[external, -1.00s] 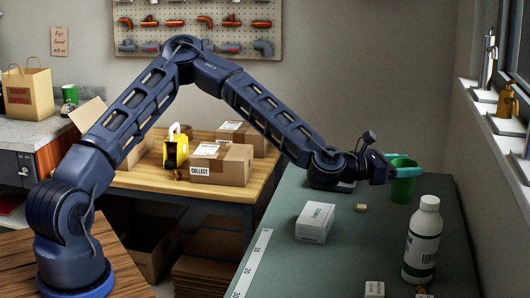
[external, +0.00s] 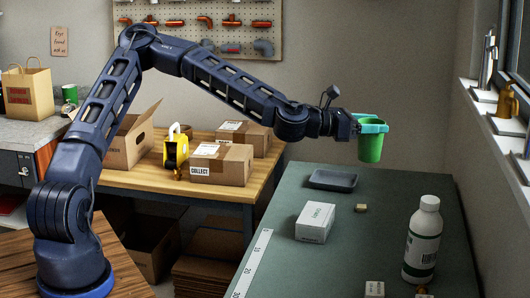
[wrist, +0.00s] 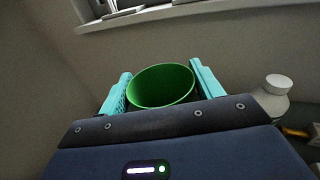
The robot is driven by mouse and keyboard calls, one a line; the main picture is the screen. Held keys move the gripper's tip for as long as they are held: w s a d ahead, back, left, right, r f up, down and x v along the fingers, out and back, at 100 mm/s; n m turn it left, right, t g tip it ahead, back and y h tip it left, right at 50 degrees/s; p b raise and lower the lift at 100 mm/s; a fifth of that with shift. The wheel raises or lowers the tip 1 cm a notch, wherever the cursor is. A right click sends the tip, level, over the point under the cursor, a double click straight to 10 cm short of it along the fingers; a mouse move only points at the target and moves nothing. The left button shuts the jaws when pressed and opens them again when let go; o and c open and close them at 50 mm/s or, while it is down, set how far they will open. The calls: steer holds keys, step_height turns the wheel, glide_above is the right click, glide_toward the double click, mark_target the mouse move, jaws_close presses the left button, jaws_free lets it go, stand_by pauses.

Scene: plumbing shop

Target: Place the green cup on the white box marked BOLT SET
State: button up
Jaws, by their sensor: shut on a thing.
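The green cup (external: 370,146) is held upright in the air above the far part of the green table. My gripper (external: 372,124) is shut on the cup near its rim, with teal fingers on both sides of it. In the wrist view the cup (wrist: 162,87) sits between the two teal fingers, its open top showing. A small white box (external: 315,222) lies on the table below and to the left of the cup. Its print is too small to read surely. Another small white box (external: 374,289) shows at the bottom edge, its label also unreadable.
A white bottle with a green label (external: 423,240) stands at the table's right; it also shows in the wrist view (wrist: 272,98). A dark shallow tray (external: 333,180) and a small tan block (external: 361,208) lie on the table. The table's middle is mostly clear.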

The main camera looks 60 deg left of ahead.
steer(key=s+a+r, duration=0.3)
steer(key=s+a, duration=0.4)
steer(key=a, duration=0.4)
steer(key=shift+m+h, duration=0.4)
steer(key=f, duration=1.9)
steer(key=shift+s+d+f, duration=0.1)
steer(key=shift+s+f, duration=0.1)
steer(key=shift+f, duration=0.15)
steer(key=shift+f, duration=0.1)
steer(key=o, duration=1)
steer(key=v, duration=1.2)
steer(key=shift+r, duration=0.35)
